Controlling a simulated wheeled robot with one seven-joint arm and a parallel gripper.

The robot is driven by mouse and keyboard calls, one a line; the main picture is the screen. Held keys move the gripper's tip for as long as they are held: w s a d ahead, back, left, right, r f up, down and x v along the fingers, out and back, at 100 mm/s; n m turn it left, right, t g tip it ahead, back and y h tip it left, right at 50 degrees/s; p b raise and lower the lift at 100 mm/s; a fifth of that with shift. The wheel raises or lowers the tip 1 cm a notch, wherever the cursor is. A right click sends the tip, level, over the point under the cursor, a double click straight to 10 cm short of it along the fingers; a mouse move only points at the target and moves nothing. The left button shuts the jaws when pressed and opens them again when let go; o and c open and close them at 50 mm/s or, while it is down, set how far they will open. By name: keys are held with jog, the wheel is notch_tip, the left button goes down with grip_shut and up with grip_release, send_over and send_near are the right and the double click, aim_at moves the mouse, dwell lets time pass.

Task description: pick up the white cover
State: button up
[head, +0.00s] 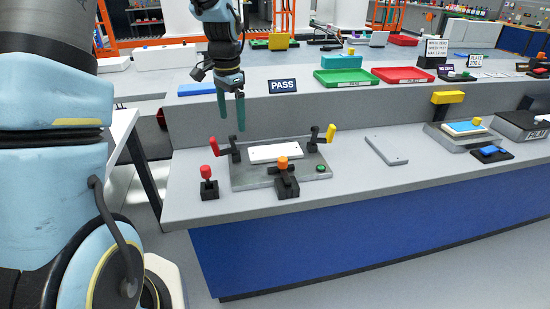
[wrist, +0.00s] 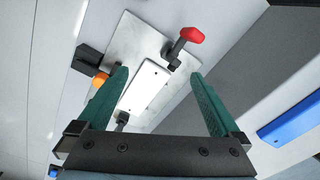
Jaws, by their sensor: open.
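The white cover (head: 275,152) is a flat rectangular plate lying in a grey fixture (head: 245,178) on the front bench. The wrist view also shows the white cover (wrist: 147,87), with small dark holes, between my fingers in the picture but beyond them. My gripper (head: 231,118) has green fingers pointing down and is open and empty. It hangs above and behind the left part of the fixture, apart from the cover. A clamp with a red handle (head: 214,146) and one with a yellow handle (head: 330,133) stand at the fixture's left and right ends.
An orange-knobbed black block (head: 286,178) stands at the fixture's front edge, with a red-knobbed post (head: 208,185) to the left. A pale grey plate (head: 387,150) lies on the bench to the right. Behind is a raised shelf with a PASS sign (head: 283,86) and green tray (head: 345,78).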

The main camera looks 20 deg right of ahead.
jog(key=d+f+m, duration=0.3)
jog(key=d+m, duration=0.3)
jog(key=d, duration=0.7)
jog(key=f+p, duration=0.1)
jog(key=f, duration=0.6)
jog(key=f+p, duration=0.1)
jog(key=f, duration=0.3)
jog(key=shift+w+p, duration=0.35)
jog(key=c, duration=1.3)
notch_tip(320, 180, up, 10)
jog(key=b, duration=0.3)
notch_tip(320, 180, up, 9)
jog(key=p, duration=0.7)
send_over(275, 150)
jog(key=shift+s, duration=0.15)
